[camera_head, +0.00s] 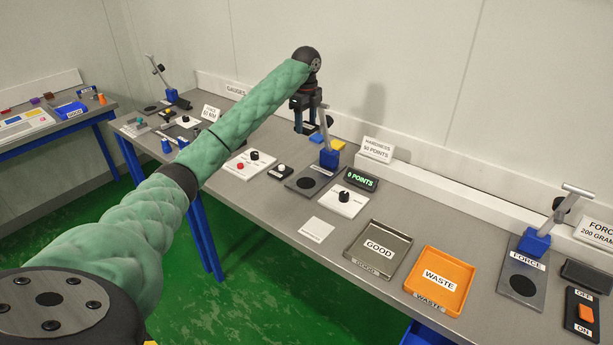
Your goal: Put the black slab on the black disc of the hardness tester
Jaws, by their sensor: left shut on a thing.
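My left gripper (306,120) hangs above the back of the bench, pointing down. It is shut on a small dark thing that looks like the black slab (309,128), mostly hidden by the fingers. The hardness tester has a grey base plate (290,184), a blue block (329,158) and a grey lever (323,127). Its black disc (306,183) is bare. The gripper is behind and above the disc, apart from it. My right gripper is out of view.
A blue slab (316,138) and a yellow slab (338,145) lie behind the tester. A "0 POINTS" display (361,179) and a panel with a black knob (344,197) stand right of it. GOOD (405,240) and WASTE (464,280) trays are farther right, before the force tester (535,243).

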